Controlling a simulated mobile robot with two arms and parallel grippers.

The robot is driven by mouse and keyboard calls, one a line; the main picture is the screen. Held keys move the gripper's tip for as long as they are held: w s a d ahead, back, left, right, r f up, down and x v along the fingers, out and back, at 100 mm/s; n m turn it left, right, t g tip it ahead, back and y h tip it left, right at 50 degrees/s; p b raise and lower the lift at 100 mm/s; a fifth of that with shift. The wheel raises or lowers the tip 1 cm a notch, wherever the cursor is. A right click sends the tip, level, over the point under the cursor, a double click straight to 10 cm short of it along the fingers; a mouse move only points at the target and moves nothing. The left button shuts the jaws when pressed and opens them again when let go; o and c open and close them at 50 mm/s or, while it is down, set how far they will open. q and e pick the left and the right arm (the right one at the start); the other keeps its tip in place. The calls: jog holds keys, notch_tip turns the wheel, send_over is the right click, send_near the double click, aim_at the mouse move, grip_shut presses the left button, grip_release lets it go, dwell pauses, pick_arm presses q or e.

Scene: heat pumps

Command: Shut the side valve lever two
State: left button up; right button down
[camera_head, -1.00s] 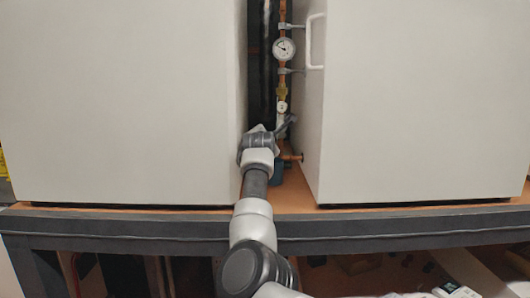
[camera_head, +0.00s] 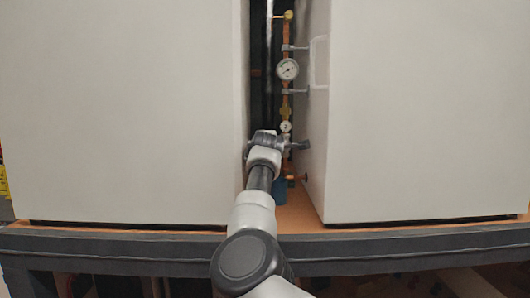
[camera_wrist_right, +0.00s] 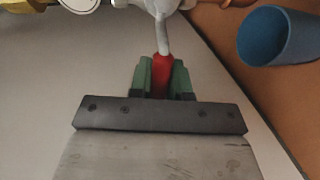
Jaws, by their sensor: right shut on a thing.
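The valve lever has a red grip (camera_wrist_right: 161,70) on a pale stem. In the right wrist view, my right gripper (camera_wrist_right: 162,82) has its green fingers on both sides of the red grip, shut on it. The lever's stem runs up to a white valve body (camera_wrist_right: 160,5), cut off by the top edge. In the head view, my right arm reaches into the gap between two white units, and its gripper (camera_head: 276,141) is beside the copper pipe (camera_head: 286,104). The lever is hidden there by my gripper. My left gripper is not in view.
The white units (camera_head: 125,110) and (camera_head: 425,110) wall in the narrow gap. A gauge (camera_head: 288,69) sits on the pipe above my gripper. A blue cup (camera_wrist_right: 278,36) stands close by on the orange-brown shelf (camera_wrist_right: 215,45).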

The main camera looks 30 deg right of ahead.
jog(key=shift+r, duration=0.1)
dwell(0.3)
jog(key=c, duration=1.1)
grip_release()
jog(key=b+v, duration=0.5)
jog(key=v, duration=0.5)
jog(key=shift+s+a+r+b, duration=0.1)
jog(key=shift+s+a+b, duration=0.1)
jog(key=shift+s+b, duration=0.15)
jog(key=c, duration=0.3)
